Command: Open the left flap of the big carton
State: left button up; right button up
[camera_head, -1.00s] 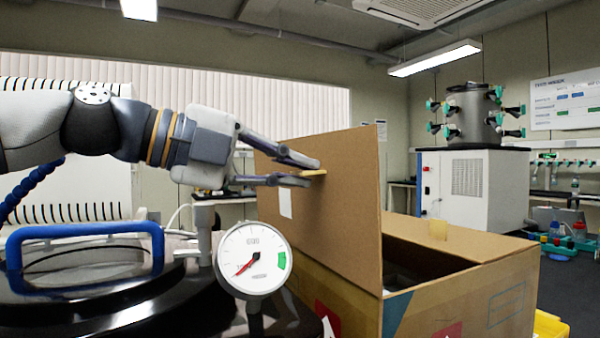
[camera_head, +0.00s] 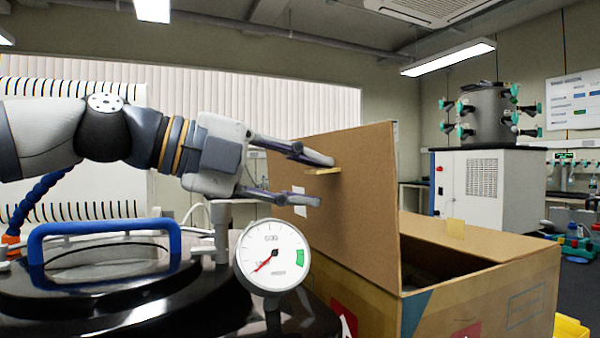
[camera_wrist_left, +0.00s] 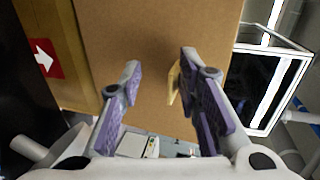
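The big carton (camera_head: 480,290) is brown cardboard, at the lower right in the head view. Its left flap (camera_head: 362,205) stands up nearly vertical, and a dark gap shows into the carton. A small tan tab (camera_head: 322,171) sticks out of the flap's outer face. My left gripper (camera_head: 327,181) is open on the left side of this flap, with its fingers spread. The tab lies close to the upper finger; I cannot tell whether they touch. In the left wrist view, the tab (camera_wrist_left: 174,83) is between the open fingers, near the right one. My right gripper is not in view.
A round gauge (camera_head: 273,257) and a black vessel lid with a blue handle (camera_head: 100,230) stand left of the carton, below my left arm. A white freeze dryer (camera_head: 488,185) stands behind.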

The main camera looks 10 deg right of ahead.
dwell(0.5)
pick_arm(q)
jog(key=shift+a+r, duration=0.1)
jog(key=shift+a, duration=0.25)
jog(key=v, duration=1.1)
jog(key=shift+a, duration=0.15)
jog(key=shift+s, duration=0.1)
